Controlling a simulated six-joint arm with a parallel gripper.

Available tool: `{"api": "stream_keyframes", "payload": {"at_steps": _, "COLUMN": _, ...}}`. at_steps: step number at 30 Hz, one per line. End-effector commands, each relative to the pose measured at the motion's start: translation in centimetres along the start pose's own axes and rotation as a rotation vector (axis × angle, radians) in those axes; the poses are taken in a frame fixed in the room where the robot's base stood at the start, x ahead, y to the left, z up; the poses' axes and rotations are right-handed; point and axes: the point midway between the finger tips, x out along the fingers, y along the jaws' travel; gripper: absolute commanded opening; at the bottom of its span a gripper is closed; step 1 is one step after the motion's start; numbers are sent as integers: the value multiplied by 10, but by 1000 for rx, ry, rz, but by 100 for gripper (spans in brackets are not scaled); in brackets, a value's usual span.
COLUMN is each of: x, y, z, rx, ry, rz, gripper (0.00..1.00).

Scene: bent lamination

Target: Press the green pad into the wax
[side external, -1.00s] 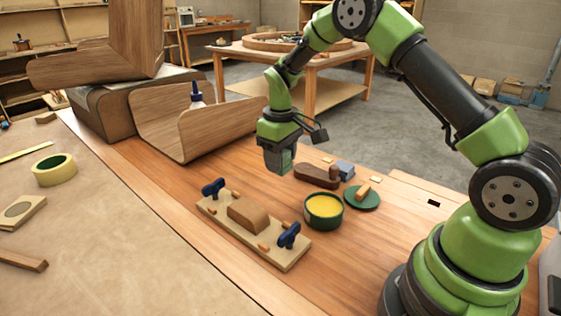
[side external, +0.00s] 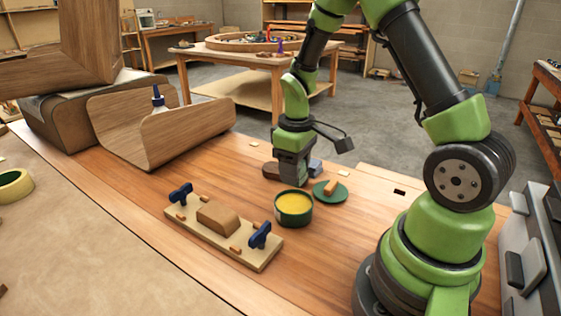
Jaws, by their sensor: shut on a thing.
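The wax (side external: 294,203) is yellow and fills an open round green tin (side external: 294,219) on the wooden bench. My gripper (side external: 293,180) points down just behind the tin's far rim in the picture. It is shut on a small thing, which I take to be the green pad. The pad is mostly hidden between the fingers and hard to tell from them. I cannot tell whether it is over the wax or behind it. The wax surface looks smooth and even.
A jig board (side external: 187,233) with blue clamps is front left. A bent wooden panel (side external: 180,135) stands further left.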

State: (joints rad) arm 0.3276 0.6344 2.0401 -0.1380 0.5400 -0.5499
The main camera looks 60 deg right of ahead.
Motion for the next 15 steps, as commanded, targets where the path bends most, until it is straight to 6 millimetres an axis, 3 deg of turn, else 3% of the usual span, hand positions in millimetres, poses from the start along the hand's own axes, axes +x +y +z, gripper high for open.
{"api": "stream_keyframes", "payload": {"at_steps": 15, "x": 49, "y": 0, "z": 0, "rx": 0, "ry": -3, "rz": -1, "gripper": 27}}
